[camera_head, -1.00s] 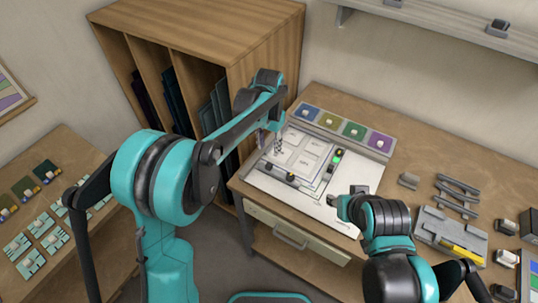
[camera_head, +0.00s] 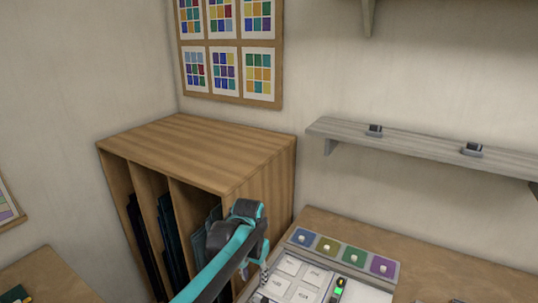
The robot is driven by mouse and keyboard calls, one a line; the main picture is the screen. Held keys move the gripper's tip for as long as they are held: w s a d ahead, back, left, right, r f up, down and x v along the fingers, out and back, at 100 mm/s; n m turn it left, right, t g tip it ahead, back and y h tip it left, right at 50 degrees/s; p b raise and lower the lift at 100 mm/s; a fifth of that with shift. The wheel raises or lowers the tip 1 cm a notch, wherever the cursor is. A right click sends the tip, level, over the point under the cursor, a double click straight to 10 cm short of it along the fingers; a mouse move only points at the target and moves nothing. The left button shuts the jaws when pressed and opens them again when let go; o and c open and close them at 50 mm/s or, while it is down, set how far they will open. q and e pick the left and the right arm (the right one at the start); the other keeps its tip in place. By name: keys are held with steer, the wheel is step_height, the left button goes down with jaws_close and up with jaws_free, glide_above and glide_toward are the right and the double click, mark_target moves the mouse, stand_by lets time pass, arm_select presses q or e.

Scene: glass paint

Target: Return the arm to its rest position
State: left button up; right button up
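My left arm rises from the bottom edge. Its gripper (camera_head: 259,273) points down over the left edge of the white panel board (camera_head: 287,284) on the workbench. The fingers are small and partly hidden by my wrist, so I cannot tell if they are open or shut. No held object can be made out. My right arm and gripper are outside the picture.
A wooden cabinet (camera_head: 215,150) with upright dark panels stands close behind and left of my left arm. Blue, olive, green and purple tiles (camera_head: 341,250) line the bench's back. A grey wall shelf (camera_head: 420,150) is above. A pinboard (camera_head: 230,98) hangs higher.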

arm_select(q)
steer(key=s+a+f+n+t+b, duration=0.2)
steer(key=s+a, duration=0.4)
steer(key=s, duration=0.4)
steer(key=s+a+f+n+t+b, duration=0.3)
steer(key=s+a, duration=0.4)
steer(key=s, duration=0.3)
step_height(320, 180, down, 2)
steer(key=t+b, duration=0.1)
steer(key=b, duration=0.1)
steer(key=shift+s+a+b, duration=0.2)
steer(key=shift+s+b, duration=0.1)
steer(key=shift+f, duration=0.15)
stand_by(0.5)
